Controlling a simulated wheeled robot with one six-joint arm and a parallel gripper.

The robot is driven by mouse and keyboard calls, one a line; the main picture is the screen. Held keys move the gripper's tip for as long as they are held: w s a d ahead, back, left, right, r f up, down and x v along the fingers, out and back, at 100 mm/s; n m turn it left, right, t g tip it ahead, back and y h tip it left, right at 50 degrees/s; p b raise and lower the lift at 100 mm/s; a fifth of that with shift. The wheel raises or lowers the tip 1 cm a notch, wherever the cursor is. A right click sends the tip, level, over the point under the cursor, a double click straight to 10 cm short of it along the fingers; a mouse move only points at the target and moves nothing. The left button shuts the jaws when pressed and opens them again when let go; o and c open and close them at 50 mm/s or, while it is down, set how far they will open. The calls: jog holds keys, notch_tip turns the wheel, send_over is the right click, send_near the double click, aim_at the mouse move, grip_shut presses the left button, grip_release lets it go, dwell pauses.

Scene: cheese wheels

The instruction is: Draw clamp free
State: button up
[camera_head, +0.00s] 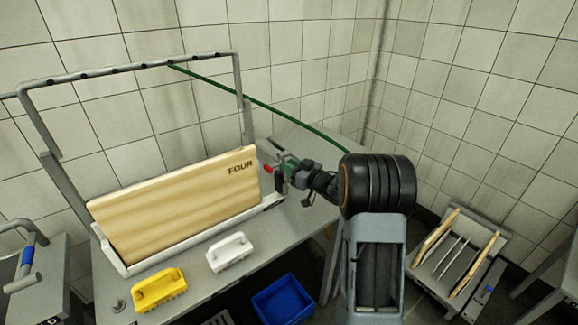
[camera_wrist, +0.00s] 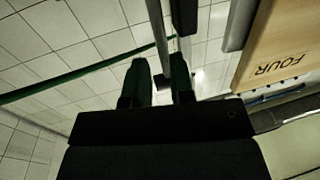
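A small dark clamp (camera_head: 281,182) with a red tip sits at the right end of the white ledge that carries a wooden board (camera_head: 170,205) marked FOUR. My gripper (camera_head: 278,150) reaches in from the right, its green fingers just above and beside the clamp. In the wrist view my gripper (camera_wrist: 159,62) shows two dark green fingers standing apart, with a grey strip seen through the gap. A dark part (camera_wrist: 183,15) shows beyond the right finger; I cannot tell whether it is the clamp or touches the finger. The board (camera_wrist: 275,50) is at the upper right there.
A grey frame (camera_head: 130,68) stands behind the board, and a green hose (camera_head: 255,100) runs from its rail to the right. A yellow block (camera_head: 158,290) and a white one (camera_head: 229,252) lie in front. A blue bin (camera_head: 284,302) is below; a rack (camera_head: 420,258) stands right.

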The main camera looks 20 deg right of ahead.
jog(key=v, duration=1.2)
jog(key=shift+s, duration=0.3)
jog(key=shift+d, duration=0.1)
